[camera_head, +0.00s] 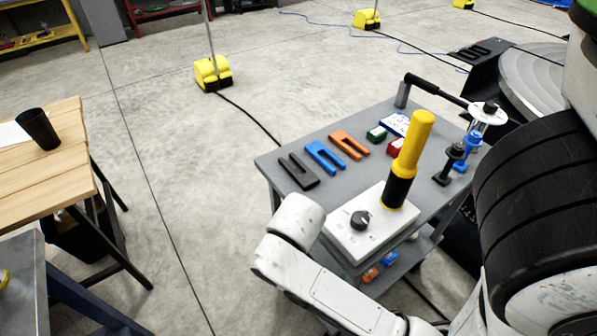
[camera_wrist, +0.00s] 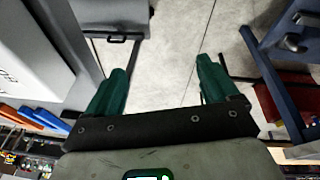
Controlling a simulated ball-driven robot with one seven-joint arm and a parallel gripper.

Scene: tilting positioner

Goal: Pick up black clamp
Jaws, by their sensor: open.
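The black clamp (camera_head: 299,171) is a flat forked piece. It lies at the left end of the grey cart top (camera_head: 275,160), left of a blue forked clamp (camera_head: 325,157) and an orange one (camera_head: 349,144). My gripper (camera_wrist: 163,66) is open in the wrist view, its green fingers wide apart with only concrete floor between them. The blue clamp (camera_wrist: 45,118) and the orange clamp (camera_wrist: 17,115) show at the lower left of the wrist view, away from the fingers. I cannot pick out the black clamp there. In the head view my gripper does not show.
A white box with a black knob (camera_head: 361,220) and a yellow-black cylinder (camera_head: 410,160) stand on the cart's near side. Black and blue upright fixtures (camera_head: 448,165) stand at its right. A wooden table (camera_head: 40,170) with a black cup (camera_head: 38,129) is at left. Floor between is clear.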

